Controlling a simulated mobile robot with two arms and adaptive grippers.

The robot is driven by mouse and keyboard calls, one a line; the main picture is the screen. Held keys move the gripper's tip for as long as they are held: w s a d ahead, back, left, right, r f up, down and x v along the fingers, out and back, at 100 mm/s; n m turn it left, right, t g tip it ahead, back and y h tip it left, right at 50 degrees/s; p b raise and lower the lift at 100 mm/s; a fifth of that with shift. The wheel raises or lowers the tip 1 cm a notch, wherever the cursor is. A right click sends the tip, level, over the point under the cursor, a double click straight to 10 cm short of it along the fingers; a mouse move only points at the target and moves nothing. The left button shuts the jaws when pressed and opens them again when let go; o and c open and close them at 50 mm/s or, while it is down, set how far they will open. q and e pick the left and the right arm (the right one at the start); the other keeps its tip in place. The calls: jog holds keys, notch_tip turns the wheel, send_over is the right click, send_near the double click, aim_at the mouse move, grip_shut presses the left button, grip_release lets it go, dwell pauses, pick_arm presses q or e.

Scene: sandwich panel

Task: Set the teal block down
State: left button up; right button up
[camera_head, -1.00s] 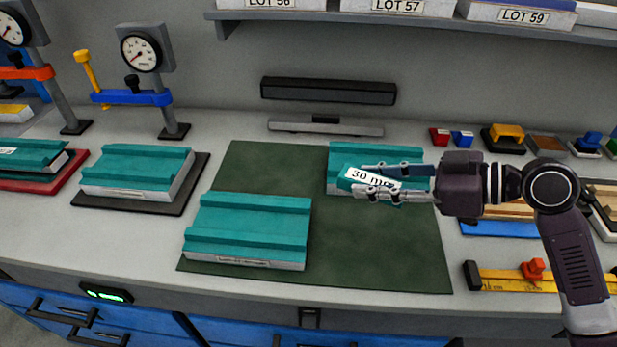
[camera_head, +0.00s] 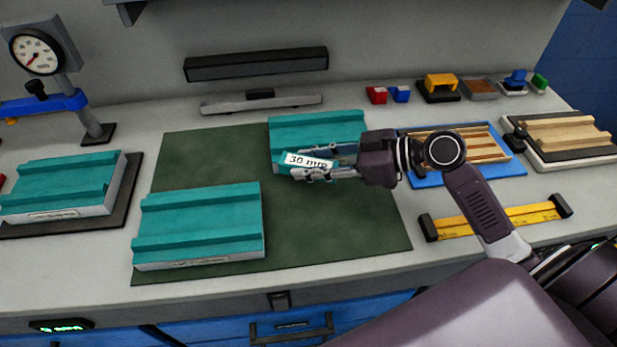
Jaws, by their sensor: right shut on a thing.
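The teal block (camera_head: 283,165) is small and carries a white label reading "30 mm". My right gripper (camera_head: 312,163) comes in from the right and is shut on it. The block is in front of a teal grooved panel (camera_head: 318,127) at the back of the dark green mat (camera_head: 330,236) and partly covers it. I cannot tell how high the block is above the mat. My left gripper is not in view.
A second teal panel (camera_head: 199,222) lies on the mat's front left. A blue tray (camera_head: 470,155) with wooden strips and a yellow ruler (camera_head: 520,215) lie to the right. The mat's front right is bare.

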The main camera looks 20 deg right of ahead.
aim_at(309, 188)
jog(key=shift+f, duration=2.5)
jog(key=shift+f, duration=0.1)
jog(key=shift+f, duration=0.15)
jog(key=o, duration=1)
